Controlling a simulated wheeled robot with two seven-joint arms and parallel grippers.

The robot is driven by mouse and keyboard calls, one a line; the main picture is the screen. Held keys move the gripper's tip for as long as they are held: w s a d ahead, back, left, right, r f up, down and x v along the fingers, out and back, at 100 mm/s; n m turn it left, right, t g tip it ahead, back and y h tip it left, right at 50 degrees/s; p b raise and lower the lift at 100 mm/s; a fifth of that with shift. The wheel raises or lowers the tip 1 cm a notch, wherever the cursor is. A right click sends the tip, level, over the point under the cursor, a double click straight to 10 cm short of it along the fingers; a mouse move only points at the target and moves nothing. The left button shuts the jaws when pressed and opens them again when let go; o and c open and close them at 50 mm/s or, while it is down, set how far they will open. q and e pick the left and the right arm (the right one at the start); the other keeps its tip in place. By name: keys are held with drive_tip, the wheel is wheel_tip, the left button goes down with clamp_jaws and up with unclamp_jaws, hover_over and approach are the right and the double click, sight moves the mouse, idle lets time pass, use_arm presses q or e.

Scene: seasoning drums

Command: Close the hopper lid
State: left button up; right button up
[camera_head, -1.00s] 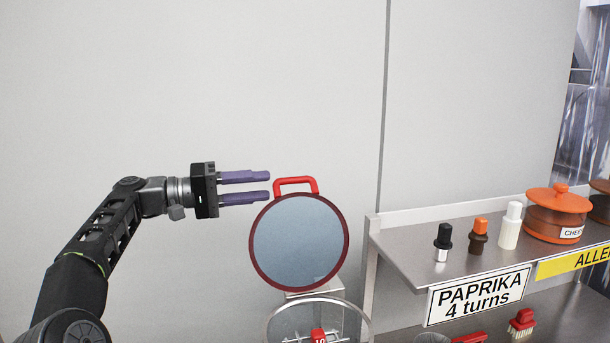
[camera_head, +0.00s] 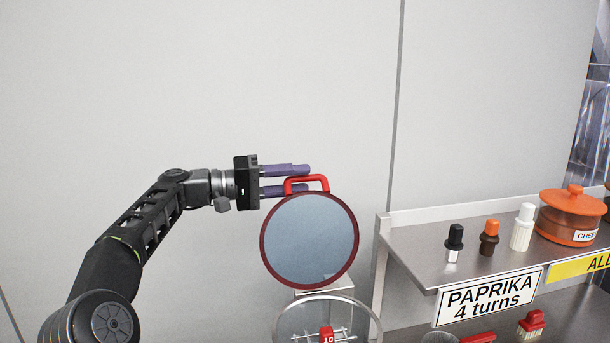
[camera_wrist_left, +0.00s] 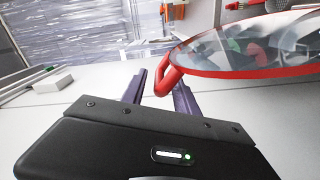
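The hopper lid (camera_head: 309,241) is a round grey disc with a dark red rim and stands upright, open, above the hopper (camera_head: 292,325). Its red handle (camera_head: 307,181) is on top. My left gripper (camera_head: 308,180) is at the handle, with its purple fingers apart, one higher and one lower. In the left wrist view the lid (camera_wrist_left: 250,60) fills the upper right and its red handle (camera_wrist_left: 166,78) reaches between the two open fingers (camera_wrist_left: 160,86). I cannot tell whether a finger touches the handle. My right gripper is not in view.
A steel shelf (camera_head: 408,262) on the right carries small bottles (camera_head: 489,238) and an orange pot (camera_head: 570,213). A "PAPRIKA 4 turns" sign (camera_head: 488,298) hangs on its front. A red brush (camera_head: 532,323) lies below. The wall behind the lid is plain.

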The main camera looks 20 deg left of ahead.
use_arm(q)
drive_tip(key=shift+x, duration=1.05)
drive_tip(key=shift+c, duration=0.3)
clamp_jaws()
drive_tip(key=shift+a+r, duration=0.1)
drive_tip(key=shift+r, duration=0.05)
